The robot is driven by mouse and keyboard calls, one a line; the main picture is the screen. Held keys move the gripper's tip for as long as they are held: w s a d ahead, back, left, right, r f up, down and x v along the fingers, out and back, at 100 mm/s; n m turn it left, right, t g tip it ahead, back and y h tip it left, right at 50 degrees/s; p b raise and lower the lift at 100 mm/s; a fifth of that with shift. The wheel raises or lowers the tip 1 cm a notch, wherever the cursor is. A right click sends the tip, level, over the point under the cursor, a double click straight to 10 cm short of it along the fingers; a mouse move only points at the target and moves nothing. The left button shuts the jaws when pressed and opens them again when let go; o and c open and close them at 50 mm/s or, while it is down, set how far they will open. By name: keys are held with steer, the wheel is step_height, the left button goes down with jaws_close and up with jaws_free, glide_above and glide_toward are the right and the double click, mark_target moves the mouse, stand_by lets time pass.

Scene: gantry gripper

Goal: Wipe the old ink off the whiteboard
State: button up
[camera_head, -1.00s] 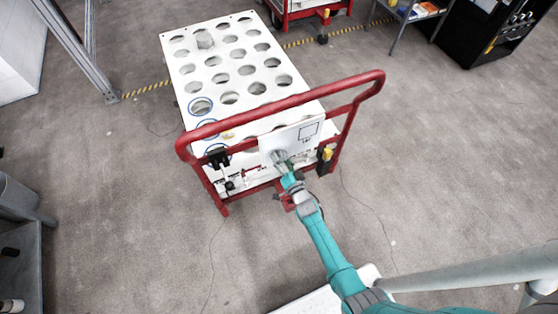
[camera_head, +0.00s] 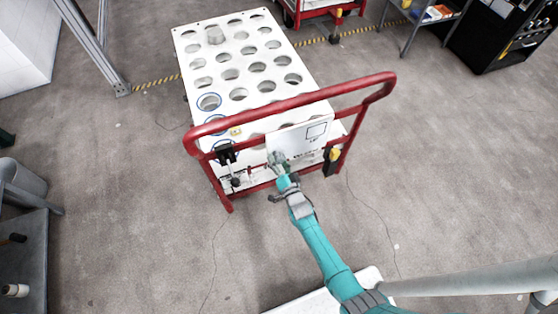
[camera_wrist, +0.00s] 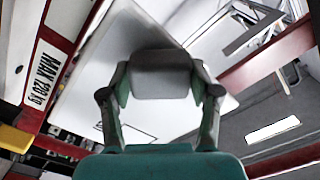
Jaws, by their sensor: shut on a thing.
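The whiteboard (camera_head: 297,137) is a white panel mounted at the red handle end of a cart. A dark square outline and a small mark show at its upper right, and small dark marks show lower down beside my gripper. My gripper (camera_head: 279,165) is at the board's lower left. In the wrist view, my gripper (camera_wrist: 160,85) is shut on a grey block-like eraser (camera_wrist: 160,76), held in front of the whiteboard (camera_wrist: 105,65). The eraser hides part of the board. I cannot tell whether its face touches the board.
The cart's red handle rail (camera_head: 290,106) arches over the board. The white perforated cart top (camera_head: 206,48) lies behind it. A black clamp-like part (camera_head: 225,154) and a yellow-black part (camera_head: 331,158) flank the board. Grey floor is open on both sides.

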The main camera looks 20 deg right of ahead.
steer(key=shift+s+r, duration=0.1)
steer(key=shift+s, duration=2.85)
steer(key=shift+s, duration=1.5)
